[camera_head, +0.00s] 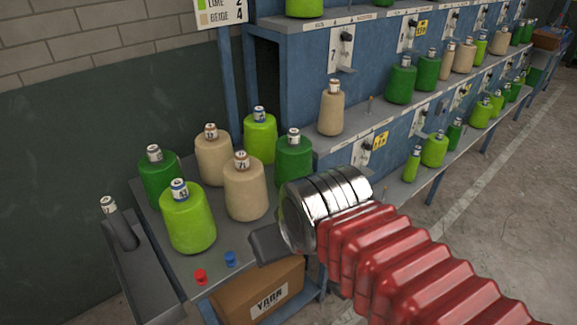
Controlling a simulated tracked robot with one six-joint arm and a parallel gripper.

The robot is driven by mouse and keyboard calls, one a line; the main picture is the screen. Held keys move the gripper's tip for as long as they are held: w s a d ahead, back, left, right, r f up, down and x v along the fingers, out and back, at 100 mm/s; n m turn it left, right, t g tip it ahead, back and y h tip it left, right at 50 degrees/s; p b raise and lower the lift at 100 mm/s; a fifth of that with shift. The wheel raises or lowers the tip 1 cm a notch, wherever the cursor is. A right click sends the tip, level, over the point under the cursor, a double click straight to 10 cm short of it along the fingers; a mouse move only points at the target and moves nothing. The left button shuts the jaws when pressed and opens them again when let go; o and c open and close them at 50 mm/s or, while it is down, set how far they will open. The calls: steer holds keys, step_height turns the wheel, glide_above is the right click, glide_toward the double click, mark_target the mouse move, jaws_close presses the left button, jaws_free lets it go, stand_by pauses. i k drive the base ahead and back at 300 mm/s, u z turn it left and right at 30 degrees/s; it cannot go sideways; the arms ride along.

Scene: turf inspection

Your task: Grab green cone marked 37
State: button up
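Several yarn cones stand upright on the grey table at left. Dark green cones are at the back left (160,183), at the back right (293,158), and partly behind my gripper (290,212). A lime green cone (188,222) stands at the front and another lime cone (259,138) at the back. Numbered labels sit on the cone tops, too small to read surely; I cannot tell which is 37. My gripper (268,243) is at the table's right edge, right of the front beige cone. One dark finger shows; its opening is hidden.
Beige cones (245,190) (212,157) stand among the green ones. Blue shelving (370,80) with more cones runs back to the right. Red (200,276) and blue (230,259) buttons are at the table front, above a yarn box (262,296). Open floor lies at right.

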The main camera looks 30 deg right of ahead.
mark_target(293, 160)
steer(key=u, duration=3.55)
steer(key=k, duration=1.65)
